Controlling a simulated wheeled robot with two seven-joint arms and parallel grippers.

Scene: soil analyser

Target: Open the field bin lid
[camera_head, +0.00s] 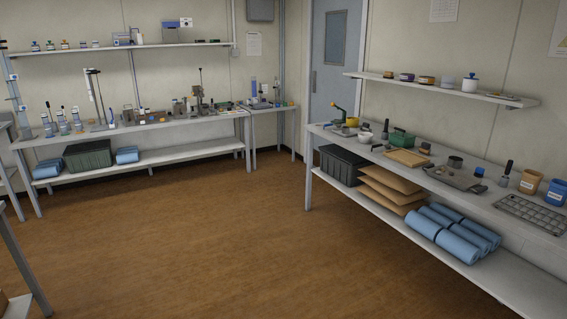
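I cannot tell for certain which container is the field bin. A dark green ribbed bin (88,156) stands on the lower shelf of the back left bench. A dark grey bin (342,166) stands on the lower shelf of the right bench, at its far end. A small green box (402,139) sits on top of the right bench. All are small and far off, and I cannot tell whether they have lids. Neither of my grippers is in view.
The brown floor (190,235) is clear between the back left bench (130,134) and the right bench (470,201). Brown flat packs (390,189) and blue rolls (455,234) lie beside the grey bin. A table corner (20,265) shows at left. A blue door (331,62) is at the back.

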